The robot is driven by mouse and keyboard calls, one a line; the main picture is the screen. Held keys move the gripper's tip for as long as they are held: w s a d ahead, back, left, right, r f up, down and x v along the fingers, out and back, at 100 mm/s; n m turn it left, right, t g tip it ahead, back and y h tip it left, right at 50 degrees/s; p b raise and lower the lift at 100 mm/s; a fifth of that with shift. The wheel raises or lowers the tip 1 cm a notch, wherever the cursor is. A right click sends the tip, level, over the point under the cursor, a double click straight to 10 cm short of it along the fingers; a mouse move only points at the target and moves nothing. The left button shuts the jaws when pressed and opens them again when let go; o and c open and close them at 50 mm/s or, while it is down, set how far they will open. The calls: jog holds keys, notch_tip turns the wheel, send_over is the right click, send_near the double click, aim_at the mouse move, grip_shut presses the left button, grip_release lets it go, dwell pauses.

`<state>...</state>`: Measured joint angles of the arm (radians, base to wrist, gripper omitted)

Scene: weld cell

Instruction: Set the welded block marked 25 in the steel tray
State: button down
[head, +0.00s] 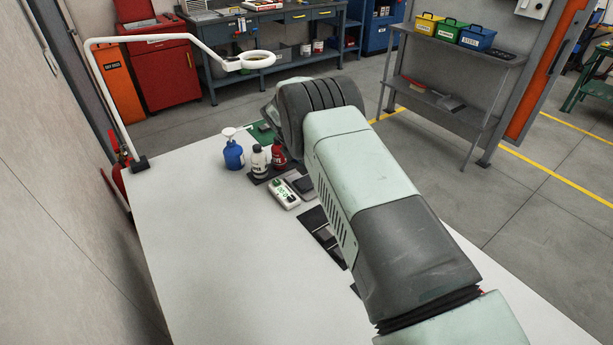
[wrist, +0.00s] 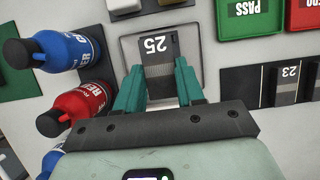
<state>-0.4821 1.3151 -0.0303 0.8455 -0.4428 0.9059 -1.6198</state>
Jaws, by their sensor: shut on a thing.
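In the wrist view, the block marked 25 (wrist: 156,46) has a dark top with white digits. My gripper (wrist: 158,78), with two teal fingers, is shut on its near part. The block is over the square steel tray (wrist: 130,48), within its rim as seen from above. I cannot tell whether it touches the tray floor. The fingers cover part of the tray's near side.
A green PASS bin (wrist: 250,20) and a red bin (wrist: 303,15) are at upper right. A block marked 23 (wrist: 289,82) sits on a black strip. The left tabletop (head: 210,240) is clear.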

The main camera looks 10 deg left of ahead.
aim_at(306, 183)
jog(key=shift+f, duration=2.5)
jog(key=shift+f, duration=0.1)
jog(key=c, duration=0.7)
grip_release()
jog(key=shift+f, duration=0.1)
jog(key=v, duration=1.2)
jog(key=shift+r, duration=0.2)
